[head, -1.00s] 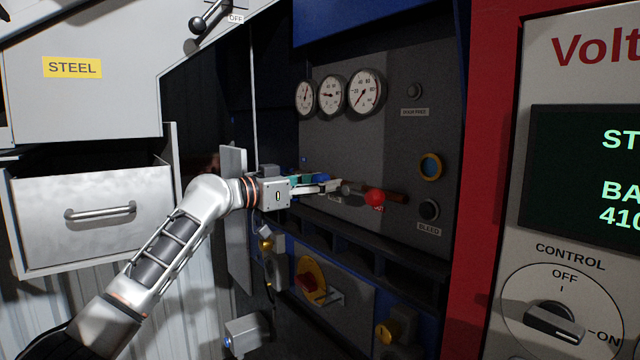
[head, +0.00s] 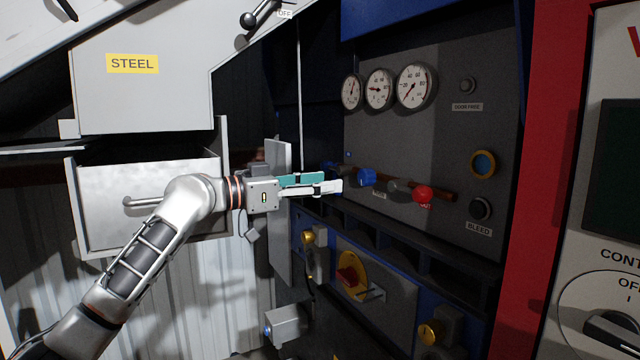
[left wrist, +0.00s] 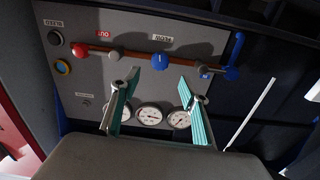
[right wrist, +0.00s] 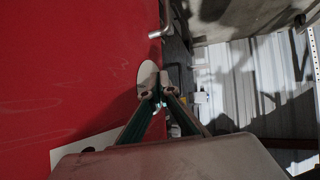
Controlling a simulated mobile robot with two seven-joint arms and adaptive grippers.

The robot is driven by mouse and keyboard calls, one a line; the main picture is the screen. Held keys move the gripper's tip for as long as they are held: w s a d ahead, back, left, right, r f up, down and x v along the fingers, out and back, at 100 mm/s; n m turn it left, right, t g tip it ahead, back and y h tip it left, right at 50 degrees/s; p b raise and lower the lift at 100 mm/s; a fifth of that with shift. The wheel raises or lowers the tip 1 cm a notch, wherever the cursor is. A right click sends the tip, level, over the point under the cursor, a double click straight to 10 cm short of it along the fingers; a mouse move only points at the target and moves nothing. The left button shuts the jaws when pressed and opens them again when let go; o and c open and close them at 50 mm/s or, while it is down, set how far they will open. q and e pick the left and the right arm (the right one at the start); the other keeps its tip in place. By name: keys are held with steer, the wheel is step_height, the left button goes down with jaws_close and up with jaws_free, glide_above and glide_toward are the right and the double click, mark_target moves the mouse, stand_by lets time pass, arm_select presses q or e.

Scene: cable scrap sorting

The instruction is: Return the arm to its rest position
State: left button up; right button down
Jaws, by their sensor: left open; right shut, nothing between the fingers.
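My left arm reaches in from the left in the head view. Its gripper (head: 338,187) is open and empty, level with a pipe on the dark panel and left of the blue handle (head: 367,178). The red handle (head: 423,194) is farther right on the pipe.
Three gauges (head: 380,90) sit above the pipe. A rotary switch (head: 350,277) and grey boxes (head: 288,324) project below. An open steel drawer (head: 105,190) and a thin upright plate (head: 279,220) stand near my left arm. A red frame (head: 545,180) is at the right.

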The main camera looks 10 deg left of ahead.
arm_select(q)
step_height(320, 180, down, 23)
steer(key=n+t+y, duration=0.1)
steer(key=n+y, duration=0.2)
steer(key=s+a+f+n+y, duration=0.15)
steer(key=s+f, duration=0.25)
steer(key=f, duration=0.6)
steer(key=s+a+f+n+y, duration=0.1)
steer(key=s+f+y, duration=0.15)
steer(key=f, duration=0.65)
steer(key=s+a+f+y, duration=0.1)
steer(key=s+a+f, duration=0.1)
steer(key=s+f, duration=0.5)
steer(key=s+a+f+n+y, duration=0.1)
steer(key=s+a+f+y, duration=0.1)
steer(key=s+f, duration=0.6)
steer(key=s+a+f+y, duration=0.1)
steer(key=s+a+f, duration=0.3)
steer(key=s, duration=1.3)
step_height(320, 180, down, 4)
steer(key=shift+s+f+g+y, duration=0.2)
steer(key=shift+s+g+y, duration=0.05)
steer(key=shift+g+y, duration=0.15)
steer(key=shift+n, duration=0.25)
